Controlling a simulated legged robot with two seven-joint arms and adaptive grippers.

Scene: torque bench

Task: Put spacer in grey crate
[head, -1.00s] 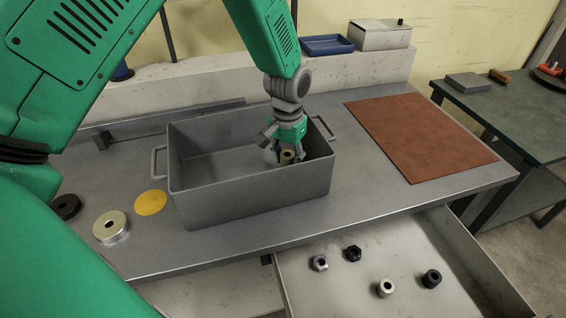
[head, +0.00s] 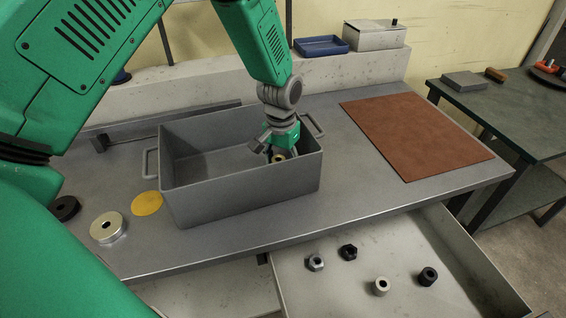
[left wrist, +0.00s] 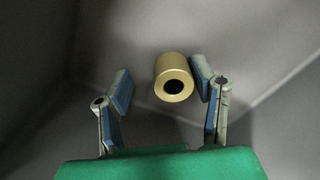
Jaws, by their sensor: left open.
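The grey crate (head: 240,198) stands on the bench, upright and open at the top. My left gripper (head: 274,155) reaches down inside its right part. In the left wrist view the gripper (left wrist: 165,92) has its fingers spread. The spacer (left wrist: 174,80), a short brass-coloured cylinder with a dark hole, is inside the crate between the fingers. It is clear of the left finger and very close to the right one; I cannot tell whether they touch. In the head view the spacer (head: 278,158) is partly hidden by the fingers. My right gripper is not in view.
An open drawer (head: 340,302) in front holds several small nuts and collars. A silver ring (head: 108,227), a black ring (head: 65,208) and a yellow disc (head: 147,203) lie left of the crate. A brown mat (head: 415,135) lies clear on the right.

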